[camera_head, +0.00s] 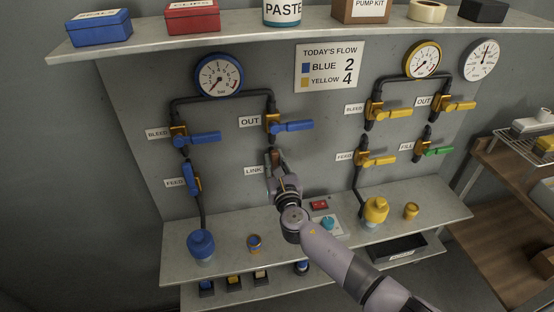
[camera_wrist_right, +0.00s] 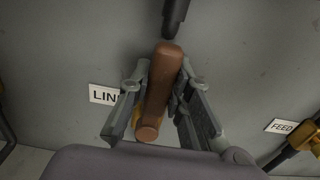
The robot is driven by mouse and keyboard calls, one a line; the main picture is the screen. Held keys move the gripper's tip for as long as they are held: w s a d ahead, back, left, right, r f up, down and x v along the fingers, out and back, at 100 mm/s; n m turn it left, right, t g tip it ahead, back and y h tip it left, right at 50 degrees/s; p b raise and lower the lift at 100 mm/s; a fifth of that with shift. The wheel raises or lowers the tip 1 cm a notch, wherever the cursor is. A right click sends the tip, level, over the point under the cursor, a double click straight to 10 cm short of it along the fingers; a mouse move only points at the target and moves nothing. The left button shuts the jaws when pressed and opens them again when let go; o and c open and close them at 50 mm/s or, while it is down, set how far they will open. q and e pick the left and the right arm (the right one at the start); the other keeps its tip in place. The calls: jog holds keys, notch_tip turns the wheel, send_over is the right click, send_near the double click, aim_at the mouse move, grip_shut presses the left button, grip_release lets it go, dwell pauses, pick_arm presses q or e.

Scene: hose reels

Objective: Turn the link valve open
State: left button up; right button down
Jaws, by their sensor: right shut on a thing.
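The link valve has a brown lever handle (camera_wrist_right: 160,90), which also shows in the head view (camera_head: 275,155) beside the LINK label (camera_head: 254,171). In the right wrist view the handle runs nearly upright, tilted slightly, with a dark pipe end above it. My right gripper (camera_head: 277,172) is at the handle, one finger on each side, shut on it. In the right wrist view its fingertips (camera_wrist_right: 160,90) flank the handle's middle. The valve body is mostly hidden behind the handle and gripper, with a bit of yellow showing. My left gripper is not in view.
Blue-handled valves stand left and above, including the blue OUT valve (camera_head: 290,126). Yellow-handled valves (camera_head: 378,160) and a green-handled FILL valve (camera_head: 437,151) are on the right. Below, a shelf (camera_head: 228,262) holds a blue pump (camera_head: 201,244), a yellow pump (camera_head: 375,210) and a control box (camera_head: 329,224).

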dwell(0.4)
jog(key=c, duration=1.4)
grip_release()
jog(key=shift+c, duration=0.2)
jog(key=shift+s, duration=0.15)
jog(key=v, duration=1.1)
jog(key=shift+s, duration=0.35)
jog(key=shift+d, duration=0.15)
